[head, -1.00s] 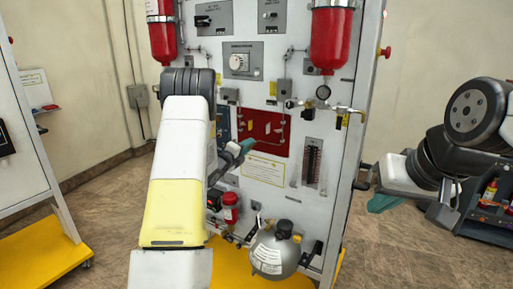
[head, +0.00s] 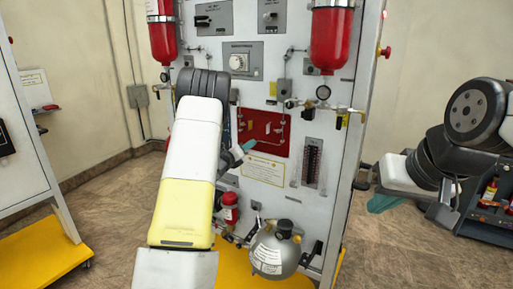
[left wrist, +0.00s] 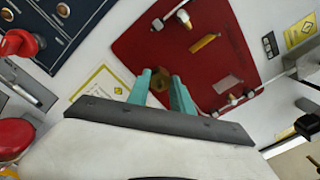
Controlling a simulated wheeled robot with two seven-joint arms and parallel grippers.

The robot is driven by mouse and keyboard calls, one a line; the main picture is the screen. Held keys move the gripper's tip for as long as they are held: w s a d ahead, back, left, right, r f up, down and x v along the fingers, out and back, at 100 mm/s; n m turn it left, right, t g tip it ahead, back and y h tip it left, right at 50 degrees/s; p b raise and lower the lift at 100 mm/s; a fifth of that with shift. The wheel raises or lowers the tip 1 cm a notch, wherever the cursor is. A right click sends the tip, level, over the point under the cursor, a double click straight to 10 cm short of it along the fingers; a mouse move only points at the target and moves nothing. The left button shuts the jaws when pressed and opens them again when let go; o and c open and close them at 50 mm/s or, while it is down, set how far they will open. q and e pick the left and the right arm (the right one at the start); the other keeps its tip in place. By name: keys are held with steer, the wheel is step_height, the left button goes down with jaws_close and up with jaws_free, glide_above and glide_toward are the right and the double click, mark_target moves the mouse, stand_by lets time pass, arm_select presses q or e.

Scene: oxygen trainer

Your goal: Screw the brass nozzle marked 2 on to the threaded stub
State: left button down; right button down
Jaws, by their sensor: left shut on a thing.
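My left gripper (head: 246,146) is in front of the panel, near the lower edge of the red plate (head: 262,128). In the left wrist view its teal fingers (left wrist: 160,88) are shut on a small brownish, brass-like piece (left wrist: 159,82), which looks like the nozzle. Its number cannot be read. The red plate (left wrist: 205,60) lies just beyond the fingertips, with small metal fittings (left wrist: 232,98) on it. I cannot pick out the threaded stub for certain. My right gripper (head: 383,203) hangs at the right, away from the panel; its opening cannot be judged.
Red cylinders (head: 332,38) hang on the upper panel, with a gauge (head: 323,92) and piping at the right. A tool cart (head: 488,225) is at the right.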

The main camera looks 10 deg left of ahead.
arm_select(q)
steer(key=shift+m, duration=1.7)
steer(key=shift+d+f+m, duration=0.1)
steer(key=shift+m, duration=1.6)
steer(key=m, duration=0.3)
steer(key=shift+m, duration=0.3)
